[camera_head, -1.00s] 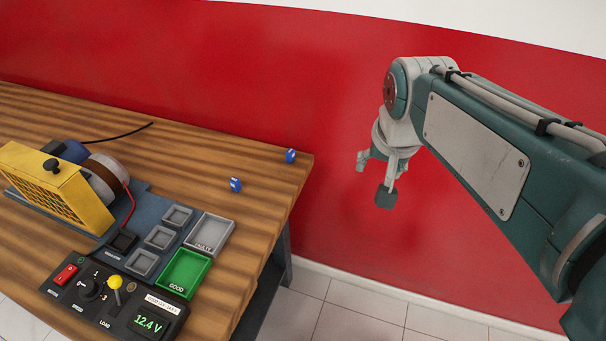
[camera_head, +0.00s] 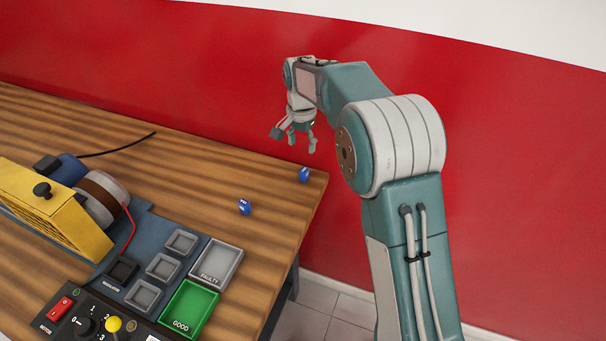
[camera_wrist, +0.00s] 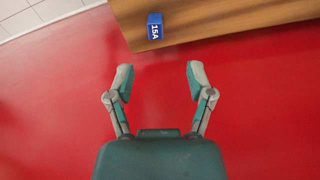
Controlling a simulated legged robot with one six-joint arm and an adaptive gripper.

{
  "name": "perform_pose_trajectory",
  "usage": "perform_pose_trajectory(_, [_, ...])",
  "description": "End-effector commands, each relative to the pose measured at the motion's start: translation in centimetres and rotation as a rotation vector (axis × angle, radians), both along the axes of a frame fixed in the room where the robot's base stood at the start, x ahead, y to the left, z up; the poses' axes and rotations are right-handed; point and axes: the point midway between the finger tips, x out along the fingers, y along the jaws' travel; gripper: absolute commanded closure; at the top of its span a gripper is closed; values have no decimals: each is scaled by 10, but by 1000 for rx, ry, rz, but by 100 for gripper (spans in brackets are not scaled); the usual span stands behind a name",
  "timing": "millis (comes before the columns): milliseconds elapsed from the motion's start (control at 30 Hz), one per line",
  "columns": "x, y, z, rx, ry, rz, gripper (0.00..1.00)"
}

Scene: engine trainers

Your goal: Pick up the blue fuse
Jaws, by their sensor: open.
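Two blue fuses are on the wooden table. One fuse (camera_head: 304,174) lies near the table's far right corner, and the other fuse (camera_head: 244,207) lies nearer, to its left. In the wrist view a blue fuse (camera_wrist: 155,27) marked 15A lies close to the table's edge, beyond my fingertips; I cannot tell for certain which of the two it is. My gripper (camera_head: 296,137) is open and empty, above and near the far right corner of the table. It also shows in the wrist view (camera_wrist: 158,75), with red wall between its fingers.
The table (camera_head: 205,150) holds a trainer with a yellow guard (camera_head: 45,205), a grey FAULTY tray (camera_head: 217,262) and a green GOOD tray (camera_head: 189,309). A red wall (camera_head: 200,60) stands behind. The table around the fuses is clear.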

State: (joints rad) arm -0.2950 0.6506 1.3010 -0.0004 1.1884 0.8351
Motion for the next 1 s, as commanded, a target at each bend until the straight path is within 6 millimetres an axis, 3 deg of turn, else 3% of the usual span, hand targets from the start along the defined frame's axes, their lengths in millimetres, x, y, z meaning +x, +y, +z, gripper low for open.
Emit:
perform_pose_trajectory(200, [0, -2, -34, 0, 4, -2, 31])
perform_pose_trajectory(467, [-1, -2, -59, 0, 2, -1, 31])
perform_pose_trajectory(700, [-2, -4, -96, -1, 4, -1, 31])
perform_pose_trajectory(1000, [-1, -4, -106, 1, 1, -1, 31])
